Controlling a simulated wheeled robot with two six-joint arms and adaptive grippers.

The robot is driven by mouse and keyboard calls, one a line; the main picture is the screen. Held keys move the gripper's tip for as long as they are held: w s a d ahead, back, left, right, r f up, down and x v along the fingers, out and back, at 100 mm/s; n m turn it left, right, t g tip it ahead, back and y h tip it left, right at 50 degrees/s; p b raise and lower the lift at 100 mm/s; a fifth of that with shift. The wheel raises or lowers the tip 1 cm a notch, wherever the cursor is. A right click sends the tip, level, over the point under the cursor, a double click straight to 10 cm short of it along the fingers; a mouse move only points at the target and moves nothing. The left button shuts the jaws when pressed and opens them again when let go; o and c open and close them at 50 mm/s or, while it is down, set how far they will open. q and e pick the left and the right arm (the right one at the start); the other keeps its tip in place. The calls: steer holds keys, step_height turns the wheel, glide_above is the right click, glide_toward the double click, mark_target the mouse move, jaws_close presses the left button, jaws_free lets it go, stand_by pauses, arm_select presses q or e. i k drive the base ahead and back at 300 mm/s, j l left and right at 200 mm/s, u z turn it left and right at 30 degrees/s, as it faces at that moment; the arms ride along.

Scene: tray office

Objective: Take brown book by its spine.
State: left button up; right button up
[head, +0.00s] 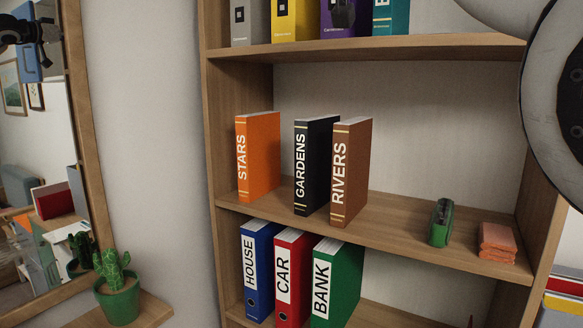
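The brown book (351,172), with RIVERS on its spine, stands upright on the middle shelf, its spine facing out. It is the rightmost of three books. The black GARDENS book (316,166) stands just left of it, with a narrow gap at the spines. The orange STARS book (259,156) stands further left, clearly apart. A dark mechanical part at the top left edge looks like my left gripper (38,34), well away from the books; its fingers are not clear. A large pale link of my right arm is at the right edge; its gripper does not show.
The wooden middle shelf (400,215) is bare right of the brown book, up to a green stapler (440,223) and pink notes (497,242). HOUSE, CAR and BANK binders (337,285) stand below. A potted cactus (117,290) and mirror (82,130) are left.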

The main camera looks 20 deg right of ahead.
mark_target(352, 137)
steer(key=k, duration=1)
